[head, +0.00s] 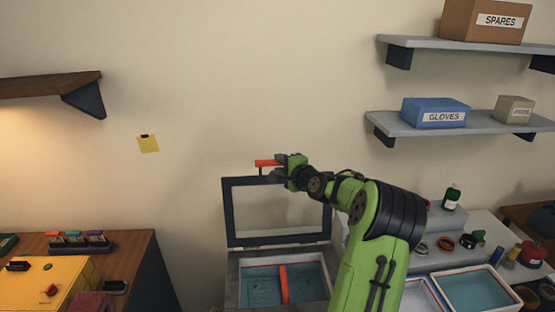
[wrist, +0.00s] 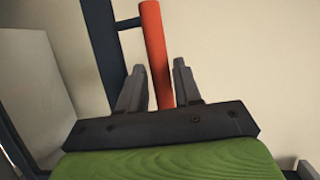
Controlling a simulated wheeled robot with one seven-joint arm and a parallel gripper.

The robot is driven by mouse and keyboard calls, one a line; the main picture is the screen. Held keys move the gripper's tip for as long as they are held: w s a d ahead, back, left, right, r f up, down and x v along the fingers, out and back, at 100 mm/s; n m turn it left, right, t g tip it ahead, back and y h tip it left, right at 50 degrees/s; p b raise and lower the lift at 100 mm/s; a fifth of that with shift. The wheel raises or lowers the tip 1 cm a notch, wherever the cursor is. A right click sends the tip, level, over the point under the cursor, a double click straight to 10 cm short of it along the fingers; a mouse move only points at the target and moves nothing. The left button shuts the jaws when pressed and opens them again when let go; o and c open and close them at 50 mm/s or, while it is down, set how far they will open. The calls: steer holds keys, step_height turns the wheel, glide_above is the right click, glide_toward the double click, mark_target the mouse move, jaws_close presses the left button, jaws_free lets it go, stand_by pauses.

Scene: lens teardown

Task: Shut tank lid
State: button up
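The tank lid (head: 228,212) is a dark frame with a clear pane, standing raised and nearly upright at the back of the tank (head: 233,280). A red-orange handle (head: 266,163) sticks out from the lid's top edge. My gripper (head: 284,166) is at the right end of this handle. In the wrist view the handle (wrist: 155,45) runs between the two fingers of my gripper (wrist: 159,75). The fingers look slightly apart from it, with narrow gaps on both sides. The lid's dark frame (wrist: 103,40) is left of the fingers.
The tank holds blue-green liquid with a red divider (head: 284,284). To the right are a second tray of liquid (head: 474,291) and a dark green bottle (head: 451,197). A wooden bench (head: 128,262) stands left. A shelf (head: 470,127) is on the wall at right.

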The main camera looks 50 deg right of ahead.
steer(key=shift+x, duration=1.2)
steer(key=shift+s, duration=0.1)
jaws_close()
steer(key=shift+s+a+f+b, duration=0.1)
steer(key=shift+f+b, duration=0.05)
steer(key=shift+b, duration=0.25)
